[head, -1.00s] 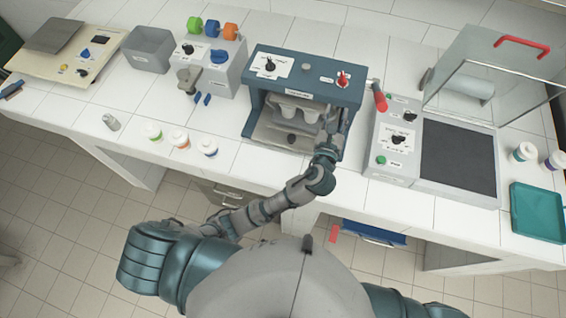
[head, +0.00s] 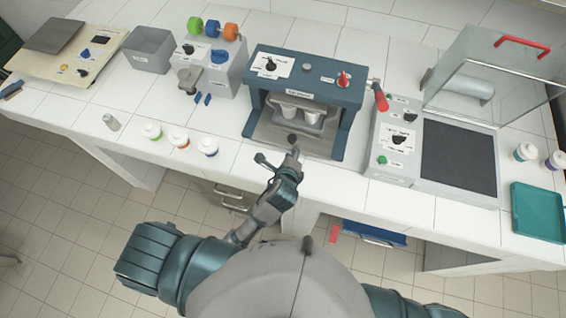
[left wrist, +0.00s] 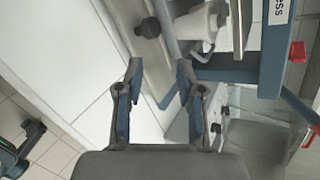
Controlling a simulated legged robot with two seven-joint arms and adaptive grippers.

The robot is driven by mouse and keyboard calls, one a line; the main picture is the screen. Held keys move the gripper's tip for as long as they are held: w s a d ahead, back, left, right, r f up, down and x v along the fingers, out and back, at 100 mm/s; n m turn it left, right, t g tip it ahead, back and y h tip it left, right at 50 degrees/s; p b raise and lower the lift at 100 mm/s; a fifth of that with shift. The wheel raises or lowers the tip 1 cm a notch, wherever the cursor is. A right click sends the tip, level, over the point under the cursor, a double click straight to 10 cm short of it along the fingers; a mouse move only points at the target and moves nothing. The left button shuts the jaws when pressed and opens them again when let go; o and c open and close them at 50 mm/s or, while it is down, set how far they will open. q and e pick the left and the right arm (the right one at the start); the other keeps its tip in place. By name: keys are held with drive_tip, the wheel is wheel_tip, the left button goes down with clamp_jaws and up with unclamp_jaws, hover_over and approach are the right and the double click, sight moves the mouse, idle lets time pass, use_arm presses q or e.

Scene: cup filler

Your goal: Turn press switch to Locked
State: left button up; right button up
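The blue press (head: 352,98) stands in the middle of the counter. A black rotary switch (head: 270,64) on a white label sits at the top left of it, and a red knob (head: 343,79) at the top right. The label text is too small to read. My left gripper (head: 278,157) is in front of the press at the counter's front edge, apart from both switches. In the left wrist view the fingers (left wrist: 160,78) are spread with nothing between them. Part of the press label (left wrist: 277,15) shows there.
A grey panel with a dark plate (head: 458,155) stands further right. Several small jars (head: 179,140) stand left of my gripper.

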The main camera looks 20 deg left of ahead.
use_arm(q)
drive_tip(key=s+a+f+n, duration=0.1)
drive_tip(key=s+a+f+n+g, duration=0.1)
drive_tip(key=f+n, duration=0.1)
drive_tip(key=shift+s+a+f+g, duration=0.1)
drive_tip(key=shift+s+a+g, duration=0.1)
drive_tip(key=shift+s+g, duration=0.1)
